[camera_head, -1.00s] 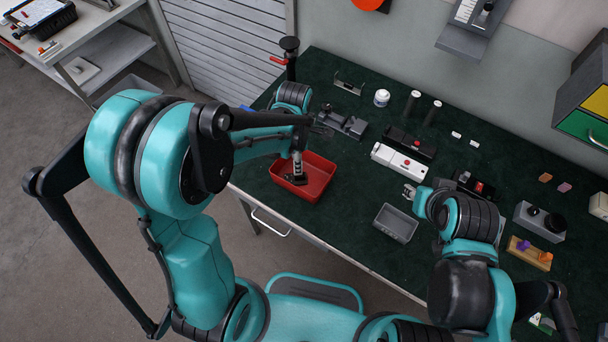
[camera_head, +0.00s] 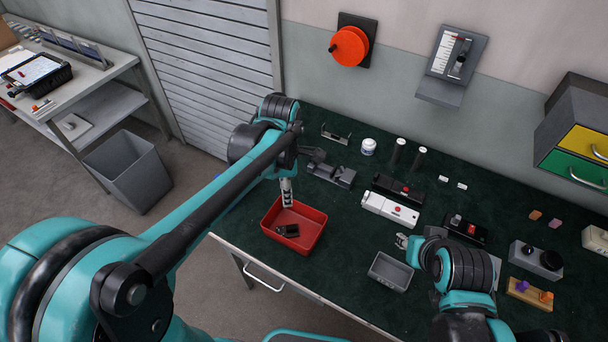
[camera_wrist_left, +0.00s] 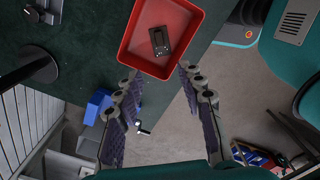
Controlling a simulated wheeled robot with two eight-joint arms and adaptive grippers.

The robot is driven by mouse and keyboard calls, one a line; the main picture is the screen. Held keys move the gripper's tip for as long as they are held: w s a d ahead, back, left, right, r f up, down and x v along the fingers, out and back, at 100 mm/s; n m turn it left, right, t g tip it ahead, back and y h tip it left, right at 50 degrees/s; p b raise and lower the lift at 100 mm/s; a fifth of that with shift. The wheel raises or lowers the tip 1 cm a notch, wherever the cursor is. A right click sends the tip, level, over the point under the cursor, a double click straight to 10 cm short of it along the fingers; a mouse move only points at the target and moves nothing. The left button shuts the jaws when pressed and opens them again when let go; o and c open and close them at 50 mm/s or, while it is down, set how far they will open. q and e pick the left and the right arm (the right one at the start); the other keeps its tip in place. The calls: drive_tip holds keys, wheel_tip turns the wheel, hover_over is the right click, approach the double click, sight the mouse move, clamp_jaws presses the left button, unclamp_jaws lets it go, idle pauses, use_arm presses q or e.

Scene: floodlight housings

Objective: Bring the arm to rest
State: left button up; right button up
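My left gripper (camera_head: 286,192) hangs over the red bin (camera_head: 268,238) in the head view. In the left wrist view its two fingers (camera_wrist_left: 158,76) are spread apart with nothing between them. A small dark housing part (camera_head: 288,230) lies inside the bin on its floor, below and apart from the gripper. The part also shows in the left wrist view (camera_wrist_left: 160,42), within the red bin (camera_wrist_left: 126,52). My right gripper (camera_head: 402,241) is over the bench by the small grey tray; its fingers are too small to judge.
The grey tray (camera_head: 391,285) on the green bench top (camera_head: 345,285) looks empty. A white box (camera_head: 390,210), a black box (camera_head: 398,189), a grey fixture (camera_head: 333,174) and a white jar (camera_head: 368,146) stand farther back. A drawer cabinet (camera_head: 585,130) is at right.

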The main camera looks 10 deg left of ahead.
use_arm(q)
drive_tip(key=s+a+f+m+t+b, duration=0.2)
drive_tip(key=s+m, duration=0.3)
drive_tip(key=m, duration=0.6)
drive_tip(key=s+a+f+m+t+b, duration=0.1)
drive_tip(key=s+m+t+b, duration=0.3)
drive_tip(key=m, duration=0.6)
drive_tip(key=shift+s+a+f+m+t, duration=0.4)
drive_tip(key=shift+s+a+t, duration=0.25)
drive_tip(key=shift+a, duration=0.2)
